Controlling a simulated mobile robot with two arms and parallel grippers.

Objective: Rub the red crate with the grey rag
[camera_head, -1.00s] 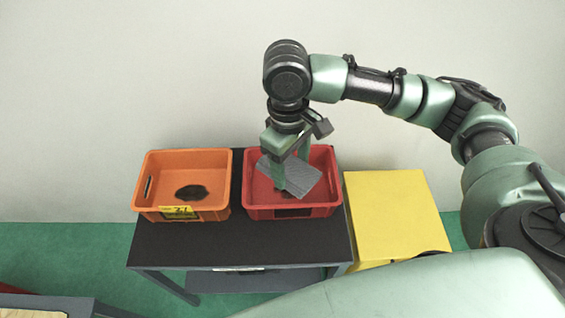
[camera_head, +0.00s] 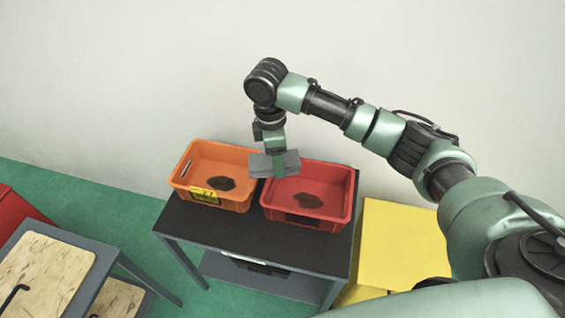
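The red crate (camera_head: 335,215) stands on the right part of a dark table. A dark patch (camera_head: 307,200) shows on its inside floor. My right gripper (camera_head: 279,170) comes in from the right and points down. It is shut on the grey rag (camera_head: 262,166), which spreads out flat on both sides of the fingers. The rag appears over the gap between the two crates, by the red crate's back left corner. I cannot tell whether it touches the rim. My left gripper is not in view.
An orange crate (camera_head: 237,204) with a yellow label and a dark patch inside stands left of the red one. The dark table (camera_head: 255,237) holds both. A yellow box (camera_head: 400,245) is on the right. A grey bench with a wooden board (camera_head: 42,275) is at lower left.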

